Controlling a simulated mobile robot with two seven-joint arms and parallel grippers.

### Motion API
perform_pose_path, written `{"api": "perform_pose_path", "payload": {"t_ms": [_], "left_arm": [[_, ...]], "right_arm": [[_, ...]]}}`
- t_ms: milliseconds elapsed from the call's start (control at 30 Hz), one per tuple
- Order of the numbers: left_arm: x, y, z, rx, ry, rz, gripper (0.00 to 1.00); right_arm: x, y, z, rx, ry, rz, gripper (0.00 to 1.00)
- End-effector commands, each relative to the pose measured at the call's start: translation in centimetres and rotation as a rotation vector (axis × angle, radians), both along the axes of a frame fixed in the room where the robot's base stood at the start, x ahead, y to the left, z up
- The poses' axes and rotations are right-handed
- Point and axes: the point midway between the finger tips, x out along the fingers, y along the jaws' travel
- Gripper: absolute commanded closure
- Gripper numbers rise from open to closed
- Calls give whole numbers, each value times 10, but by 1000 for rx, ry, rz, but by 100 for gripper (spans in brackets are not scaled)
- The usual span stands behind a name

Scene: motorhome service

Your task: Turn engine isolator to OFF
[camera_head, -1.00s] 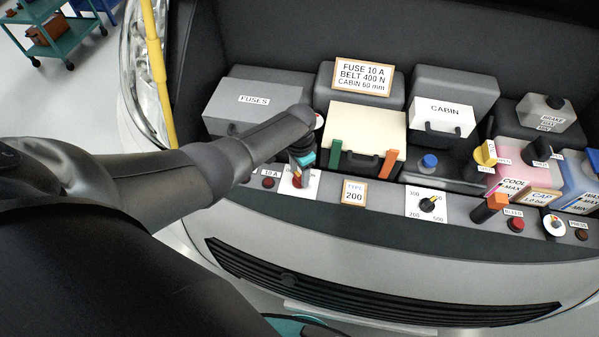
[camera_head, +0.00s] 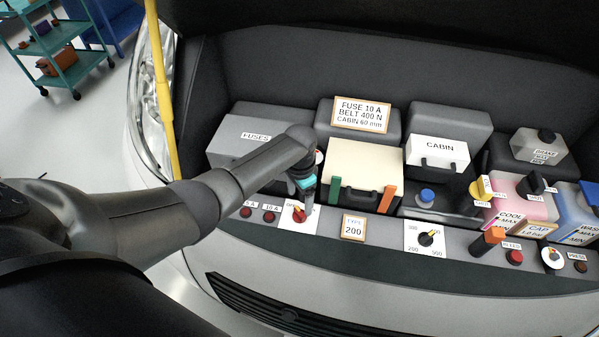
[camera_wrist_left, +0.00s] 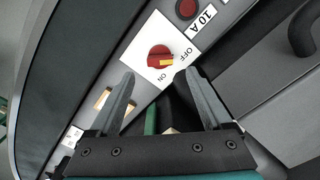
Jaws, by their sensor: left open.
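The engine isolator is a red knob (camera_head: 299,215) with a yellow pointer on a white plate, on the front ledge of the engine bay. In the left wrist view the red knob (camera_wrist_left: 159,57) shows beyond my fingertips, with OFF and ON printed beside it. Its yellow pointer lies on the side facing these words; I cannot tell exactly which it marks. My left gripper (camera_head: 307,200) points down just behind and right of the knob. In the wrist view the left gripper (camera_wrist_left: 160,76) is open, with nothing between its fingers and the knob outside them. My right gripper is not in view.
Small red fuse buttons (camera_head: 269,217) sit left of the knob. A 200 sign (camera_head: 353,228) and a black dial (camera_head: 427,238) sit to the right. The cream box (camera_head: 361,160) with green and orange clips and the grey fuse box (camera_head: 245,140) stand close behind.

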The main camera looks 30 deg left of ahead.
Motion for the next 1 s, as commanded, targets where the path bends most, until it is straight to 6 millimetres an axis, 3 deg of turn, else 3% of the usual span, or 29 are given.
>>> {"api": "perform_pose_path", "payload": {"t_ms": [300,500,700,1000], "left_arm": [[1,0,59,0,-2,1,18],[0,1,85,1,0,2,18],[0,0,96,0,1,1,18],[0,0,96,0,1,2,18]], "right_arm": [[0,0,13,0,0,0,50],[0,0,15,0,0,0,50],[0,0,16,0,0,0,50],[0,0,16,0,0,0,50]]}}
